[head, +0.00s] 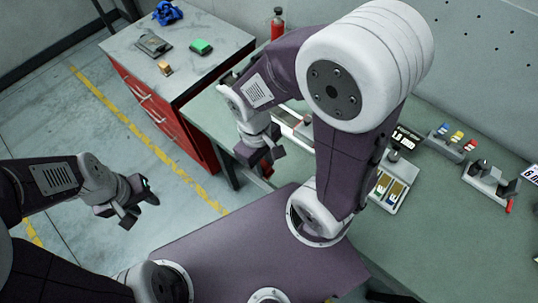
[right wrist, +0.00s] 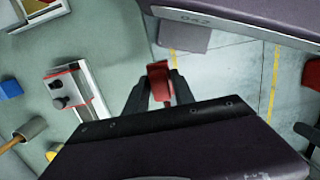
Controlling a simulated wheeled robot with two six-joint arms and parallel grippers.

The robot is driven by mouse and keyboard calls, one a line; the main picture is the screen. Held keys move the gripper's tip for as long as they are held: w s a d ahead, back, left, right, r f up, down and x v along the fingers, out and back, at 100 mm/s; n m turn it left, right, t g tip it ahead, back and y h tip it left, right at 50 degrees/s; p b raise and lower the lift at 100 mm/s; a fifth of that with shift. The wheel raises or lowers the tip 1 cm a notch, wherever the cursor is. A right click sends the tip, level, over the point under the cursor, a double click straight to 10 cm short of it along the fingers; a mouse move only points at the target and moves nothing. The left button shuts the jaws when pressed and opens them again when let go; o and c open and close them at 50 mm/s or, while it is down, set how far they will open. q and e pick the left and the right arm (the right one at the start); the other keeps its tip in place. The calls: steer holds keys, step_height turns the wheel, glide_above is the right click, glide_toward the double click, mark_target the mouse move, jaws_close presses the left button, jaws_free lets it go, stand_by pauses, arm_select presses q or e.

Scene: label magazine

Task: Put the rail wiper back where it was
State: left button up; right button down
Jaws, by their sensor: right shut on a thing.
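My right gripper (right wrist: 154,97) is shut on a small red piece, which looks like the rail wiper (right wrist: 159,78), in the right wrist view. In the head view my right gripper (head: 262,152) hangs near the bench's left edge, with a bit of red (head: 267,171) showing below it. A pale rail (head: 292,124) lies on the bench just right of this gripper, partly hidden by my arm. The rail (right wrist: 97,95) also shows in the right wrist view, left of the gripper and apart from it. My left gripper (head: 138,207) is open and empty over the floor.
The green bench (head: 215,112) has free surface left of the rail. A tray with yellowish strips (head: 392,188), a rack of coloured pieces (head: 452,140) and a grey fixture (head: 490,180) stand at the right. A red drawer cabinet (head: 190,130) holds a green block (head: 201,46).

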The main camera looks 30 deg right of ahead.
steer(key=w+d+f, duration=0.2)
steer(key=w, duration=0.1)
steer(key=w+d+f, duration=0.2)
steer(key=w, duration=0.1)
steer(key=w+d+f, duration=0.2)
steer(key=w, duration=0.1)
steer(key=shift+f, duration=0.2)
steer(key=f, duration=0.3)
steer(key=shift+s+f, duration=0.3)
steer(key=shift+f, duration=0.05)
steer(key=shift+w+f, duration=0.15)
steer(key=shift+w, duration=0.05)
steer(key=shift+s+f, duration=0.1)
steer(key=shift+s, duration=0.05)
steer(key=c, duration=1.1)
jaws_free()
steer(key=shift+o, duration=0.2)
